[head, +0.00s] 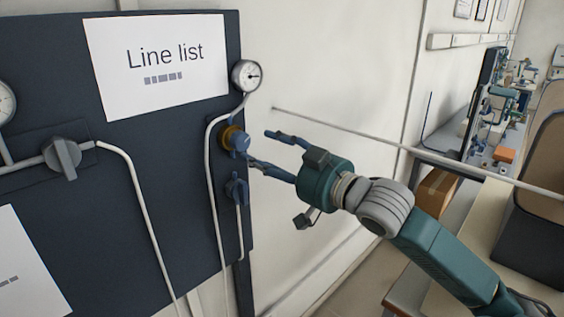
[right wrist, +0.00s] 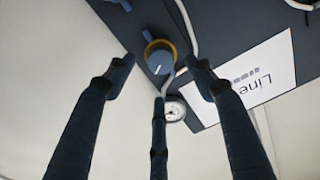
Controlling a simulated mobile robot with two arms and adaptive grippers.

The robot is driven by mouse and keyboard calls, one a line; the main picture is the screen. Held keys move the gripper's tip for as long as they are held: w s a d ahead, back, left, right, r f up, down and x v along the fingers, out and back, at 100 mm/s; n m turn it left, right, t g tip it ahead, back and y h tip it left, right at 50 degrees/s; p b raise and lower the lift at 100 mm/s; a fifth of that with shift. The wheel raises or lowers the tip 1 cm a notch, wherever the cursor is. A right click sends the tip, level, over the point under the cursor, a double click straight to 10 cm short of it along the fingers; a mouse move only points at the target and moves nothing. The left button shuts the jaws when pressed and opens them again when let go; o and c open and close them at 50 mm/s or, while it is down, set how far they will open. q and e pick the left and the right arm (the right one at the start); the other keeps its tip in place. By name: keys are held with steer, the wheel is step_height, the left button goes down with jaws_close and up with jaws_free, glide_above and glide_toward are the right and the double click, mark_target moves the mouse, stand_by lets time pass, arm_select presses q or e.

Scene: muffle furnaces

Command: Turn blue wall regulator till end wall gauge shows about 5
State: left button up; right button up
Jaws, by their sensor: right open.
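The blue wall regulator (head: 239,141) is a round knob with an orange-yellow collar, at the right edge of the dark panel. In the right wrist view the regulator (right wrist: 158,62) shows a pale mark line on its face. The end wall gauge (head: 247,76) is a white round dial above it; it also shows in the right wrist view (right wrist: 174,110). Its numbers are too small to read. My right gripper (head: 261,148) is open, its fingers spread just in front of the knob, with no clear contact. My left gripper is not in view.
The dark panel (head: 150,180) carries a "Line list" sheet (head: 158,65), a grey valve handle (head: 62,158) and pale pipes. A second blue knob (head: 236,190) sits just below the regulator. A thin pale rail (head: 400,147) crosses behind my arm. Desks stand at the right.

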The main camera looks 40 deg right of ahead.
steer(key=s, duration=0.4)
steer(key=shift+s+d, duration=0.2)
steer(key=shift+s, duration=0.2)
steer(key=shift+w+f, duration=0.1)
stand_by(1.3)
